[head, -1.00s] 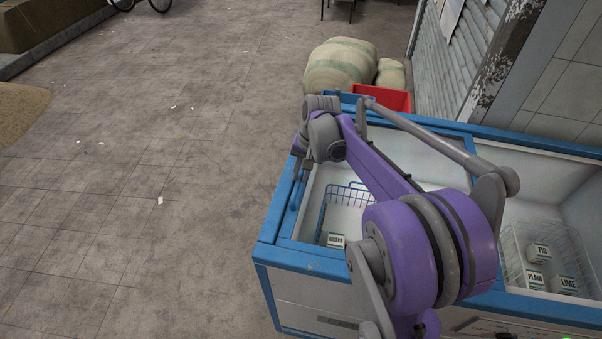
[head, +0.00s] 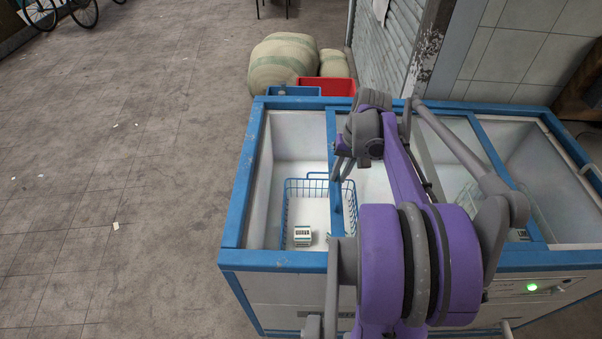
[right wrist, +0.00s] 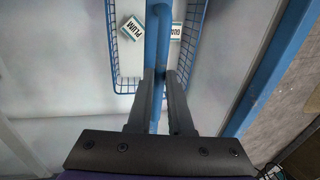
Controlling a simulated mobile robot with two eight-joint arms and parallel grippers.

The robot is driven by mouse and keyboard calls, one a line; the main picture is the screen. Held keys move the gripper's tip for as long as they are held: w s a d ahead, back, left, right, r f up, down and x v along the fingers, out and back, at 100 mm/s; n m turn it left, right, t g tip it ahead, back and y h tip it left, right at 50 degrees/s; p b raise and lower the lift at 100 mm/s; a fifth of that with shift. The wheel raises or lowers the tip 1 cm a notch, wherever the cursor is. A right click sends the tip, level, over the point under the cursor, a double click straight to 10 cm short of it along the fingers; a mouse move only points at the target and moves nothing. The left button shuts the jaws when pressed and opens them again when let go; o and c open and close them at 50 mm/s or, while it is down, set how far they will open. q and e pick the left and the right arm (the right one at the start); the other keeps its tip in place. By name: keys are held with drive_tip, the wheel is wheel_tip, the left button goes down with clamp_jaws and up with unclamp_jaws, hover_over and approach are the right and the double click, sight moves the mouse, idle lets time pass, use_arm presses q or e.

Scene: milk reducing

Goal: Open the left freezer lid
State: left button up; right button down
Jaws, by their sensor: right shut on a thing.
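The chest freezer (head: 290,262) has a blue frame and white walls. The left lid (head: 334,125) is a sliding glass pane with a blue edge. This edge stands right of the freezer's left end, so the left part is open from above. My right gripper (head: 345,168) is at this edge. In the right wrist view, the gripper (right wrist: 160,82) is shut on the blue bar of the lid (right wrist: 160,40), which lies between its fingers. My right arm hides much of the lid. My left gripper is not in view.
A blue wire basket (head: 287,212) with a small carton (head: 303,236) sits in the open left part. A red crate (head: 328,87), a blue crate (head: 294,91) and sacks (head: 283,62) stand behind.

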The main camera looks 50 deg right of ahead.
drive_tip(key=s+d, duration=0.4)
drive_tip(key=s, duration=0.1)
drive_tip(key=s+d+b, duration=0.1)
drive_tip(key=s+d, duration=0.3)
drive_tip(key=s, duration=0.1)
drive_tip(key=s+d, duration=0.5)
drive_tip(key=s, duration=0.1)
drive_tip(key=c, duration=0.8)
unclamp_jaws()
drive_tip(key=shift+c, duration=0.2)
drive_tip(key=shift+r, duration=0.1)
wheel_tip(320, 180, up, 10)
drive_tip(key=s+d, duration=0.1)
drive_tip(key=shift+s+r, duration=0.25)
drive_tip(key=shift+s, duration=0.1)
drive_tip(key=shift+d, duration=0.1)
